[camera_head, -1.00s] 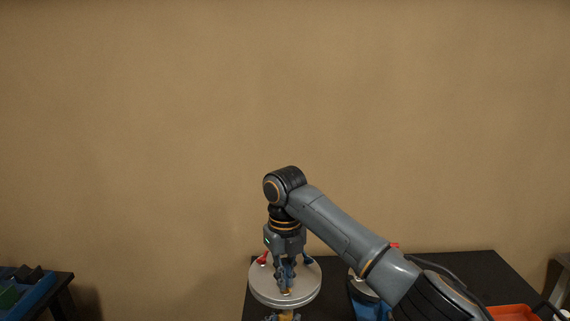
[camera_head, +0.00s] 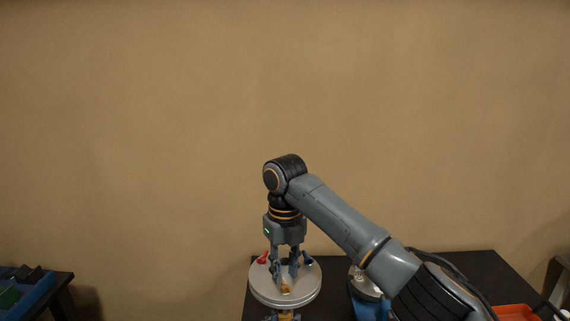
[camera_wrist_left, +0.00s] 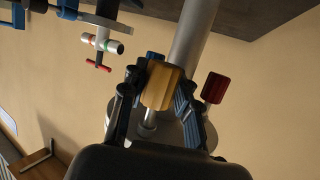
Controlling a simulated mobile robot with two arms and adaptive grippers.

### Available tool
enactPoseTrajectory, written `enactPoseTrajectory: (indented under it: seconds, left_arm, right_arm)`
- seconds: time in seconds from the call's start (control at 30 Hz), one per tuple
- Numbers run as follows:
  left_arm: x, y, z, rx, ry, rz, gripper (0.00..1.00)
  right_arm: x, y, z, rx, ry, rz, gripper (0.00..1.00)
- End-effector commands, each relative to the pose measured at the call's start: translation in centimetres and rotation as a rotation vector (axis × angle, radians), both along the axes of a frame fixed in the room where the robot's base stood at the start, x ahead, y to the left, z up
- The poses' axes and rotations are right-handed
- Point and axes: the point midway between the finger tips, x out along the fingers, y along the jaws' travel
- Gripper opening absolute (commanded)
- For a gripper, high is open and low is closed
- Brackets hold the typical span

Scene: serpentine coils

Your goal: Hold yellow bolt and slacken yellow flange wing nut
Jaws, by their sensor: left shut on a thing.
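The yellow flange wing nut (camera_head: 286,288) sits on top of a round silver flange (camera_head: 262,292), near its front edge. My right gripper (camera_head: 285,276) points down over the nut with its fingers spread; the tips are around or just above it, I cannot tell which. My left gripper (camera_head: 285,319) is below the flange, mostly cut off by the bottom edge of the head view. In the left wrist view its blue-padded fingers are shut on the yellow bolt (camera_wrist_left: 163,86), a ribbed head under the flange.
A red wing nut (camera_head: 262,258) and a blue wing nut (camera_head: 308,260) sit farther back on the flange. A red bolt head (camera_wrist_left: 214,87) and a blue one (camera_wrist_left: 154,56) flank the yellow bolt. A black table (camera_head: 455,263) with an orange tray (camera_head: 515,312) lies right.

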Motion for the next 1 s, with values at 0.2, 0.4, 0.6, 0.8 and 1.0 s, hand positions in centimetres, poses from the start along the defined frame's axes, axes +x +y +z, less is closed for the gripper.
enactPoseTrajectory:
  seconds: [0.2,0.4,0.6,0.8,1.0]
  left_arm:
    - [0.0,0.0,0.0,0.001,0.000,0.000,0.02]
    - [0.0,0.0,0.0,0.001,0.000,0.000,0.02]
    - [0.0,0.0,0.0,0.002,0.000,0.001,0.02]
    - [0.0,0.0,0.0,0.002,0.000,0.001,0.02]
    - [0.0,0.0,0.0,0.002,0.000,0.001,0.02]
  right_arm:
    - [0.0,0.0,2.0,0.001,-0.001,0.001,0.26]
    - [0.0,0.0,2.1,0.001,-0.001,0.001,0.26]
    - [0.0,0.1,2.0,0.002,0.001,-0.129,0.26]
    - [0.0,0.0,2.1,0.000,0.000,-0.389,0.26]
    - [0.0,0.1,2.1,0.000,0.000,-0.507,0.26]
